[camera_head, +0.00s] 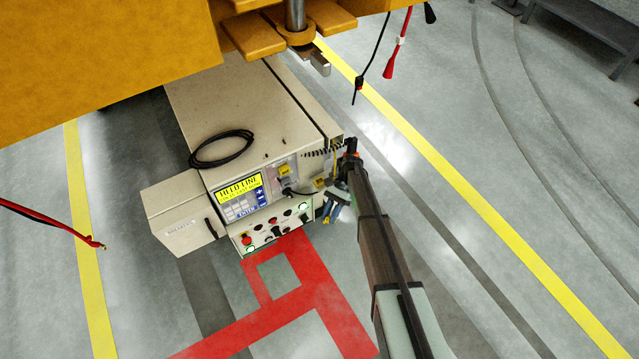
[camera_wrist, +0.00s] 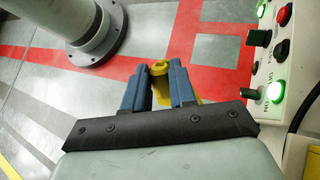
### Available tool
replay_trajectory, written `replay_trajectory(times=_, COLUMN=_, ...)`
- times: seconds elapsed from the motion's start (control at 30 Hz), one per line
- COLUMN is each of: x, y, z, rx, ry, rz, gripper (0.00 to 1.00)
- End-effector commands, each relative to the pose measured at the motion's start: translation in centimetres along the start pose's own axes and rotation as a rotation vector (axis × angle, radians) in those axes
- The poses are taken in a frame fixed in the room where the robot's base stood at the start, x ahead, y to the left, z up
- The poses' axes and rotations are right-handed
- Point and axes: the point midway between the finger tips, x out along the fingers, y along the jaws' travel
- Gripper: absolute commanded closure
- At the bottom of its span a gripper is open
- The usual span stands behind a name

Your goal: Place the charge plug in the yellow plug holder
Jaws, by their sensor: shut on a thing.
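My gripper (camera_head: 333,208) is beside the right front corner of the beige machine, low near its control panel. In the wrist view its two blue fingers (camera_wrist: 155,76) are closed around a yellow piece (camera_wrist: 158,70), which I take to be the charge plug. Its rounded yellow end shows between the fingertips, and its lower part is mostly hidden by the fingers. A yellow fitting (camera_head: 284,169) on the machine's front face, right of the display, looks like the yellow plug holder. A dark plug-like part and black cable (camera_head: 291,189) show just below it. The gripper is apart from this fitting, to its lower right.
The beige machine (camera_head: 235,115) carries a coiled black cable (camera_head: 222,148) on top. Its lower panel (camera_head: 270,232) has lit buttons. An orange structure (camera_head: 110,45) overhangs behind, with hanging cables (camera_head: 375,55) at the right. Floor right of my arm is clear.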

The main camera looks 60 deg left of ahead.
Motion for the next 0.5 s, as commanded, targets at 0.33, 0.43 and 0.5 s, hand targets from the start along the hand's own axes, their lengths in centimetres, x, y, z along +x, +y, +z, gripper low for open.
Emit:
replay_trajectory(times=0.33, x=-2.6, y=-3.8, z=3.1, rx=0.276, ry=-0.221, rz=-0.465, gripper=1.00)
replay_trajectory(times=0.43, x=-4.1, y=-4.9, z=4.2, rx=0.355, ry=-0.287, rz=-0.626, gripper=1.00)
replay_trajectory(times=0.5, x=-5.5, y=-5.6, z=4.9, rx=0.407, ry=-0.331, rz=-0.744, gripper=1.00)
